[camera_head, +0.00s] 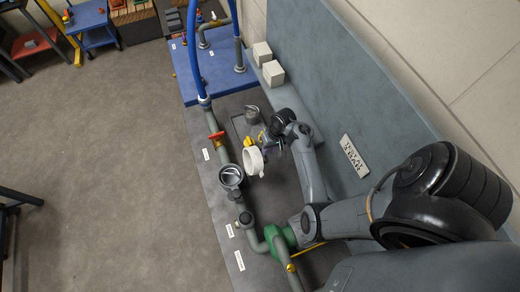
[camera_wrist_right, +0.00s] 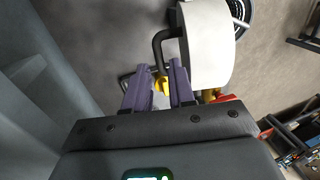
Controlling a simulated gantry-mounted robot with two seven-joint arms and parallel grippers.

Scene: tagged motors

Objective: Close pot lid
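The pot (camera_head: 231,176) is a round, dark-mouthed fitting on the grey pipe line in the head view. Its lid (camera_head: 254,161) is a white disc standing tilted up at the pot's right, leaving the mouth uncovered. In the right wrist view the lid (camera_wrist_right: 208,45) shows as a thick white rim with a bent black handle (camera_wrist_right: 158,45). My right gripper (camera_wrist_right: 160,82) has its two purple fingers apart, with the handle's lower end seen between them; contact is not clear. In the head view my right gripper (camera_head: 269,141) is beside the lid. My left gripper is out of view.
A red-handled valve (camera_head: 216,136) and a yellow part (camera_head: 248,142) are close to the lid. A green fitting (camera_head: 281,238) is on the pipe nearer me. Two white blocks (camera_head: 273,73) sit by the grey back panel (camera_head: 340,90). Open floor (camera_head: 100,150) lies left.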

